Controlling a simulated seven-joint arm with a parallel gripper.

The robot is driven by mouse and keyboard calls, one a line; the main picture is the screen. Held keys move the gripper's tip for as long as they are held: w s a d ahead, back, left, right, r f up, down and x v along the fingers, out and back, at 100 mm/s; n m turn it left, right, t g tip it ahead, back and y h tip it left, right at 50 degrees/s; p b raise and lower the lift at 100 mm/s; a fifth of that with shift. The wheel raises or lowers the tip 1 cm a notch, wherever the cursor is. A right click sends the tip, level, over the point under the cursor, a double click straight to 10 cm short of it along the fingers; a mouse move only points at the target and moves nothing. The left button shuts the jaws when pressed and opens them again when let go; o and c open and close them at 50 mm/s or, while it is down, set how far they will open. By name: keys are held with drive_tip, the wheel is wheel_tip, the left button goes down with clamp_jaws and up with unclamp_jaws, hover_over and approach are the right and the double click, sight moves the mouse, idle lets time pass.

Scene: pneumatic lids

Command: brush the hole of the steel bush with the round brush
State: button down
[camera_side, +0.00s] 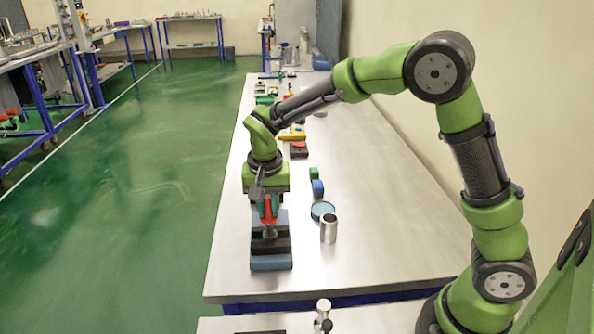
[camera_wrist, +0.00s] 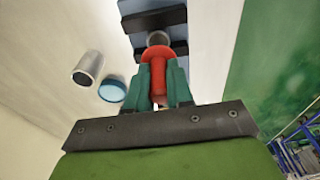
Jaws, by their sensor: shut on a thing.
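My gripper (camera_wrist: 158,78) is shut on the red handle (camera_wrist: 158,72) of the round brush, which points down with a wide red collar at its lower end. In the side view the red handle (camera_side: 268,211) is upright above a blue-grey vise (camera_side: 271,264) with dark jaws. A grey round metal piece (camera_wrist: 158,38), which looks like the steel bush, sits between the dark jaws (camera_wrist: 158,20), just beyond the collar. It also shows in the side view (camera_side: 270,233). The brush head is hidden, so I cannot tell whether it is inside the hole.
An open steel cylinder (camera_side: 328,230) stands on the table right of the vise, beside a round teal-blue dish (camera_side: 322,209). Small blue and green items (camera_side: 318,187) lie farther back. Several coloured parts lie beyond. The table's right front is clear.

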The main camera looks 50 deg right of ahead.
drive_tip(key=shift+f, duration=0.45)
drive_tip(key=shift+r, duration=0.95)
drive_tip(key=shift+f, duration=1)
drive_tip(key=shift+r, duration=3.55)
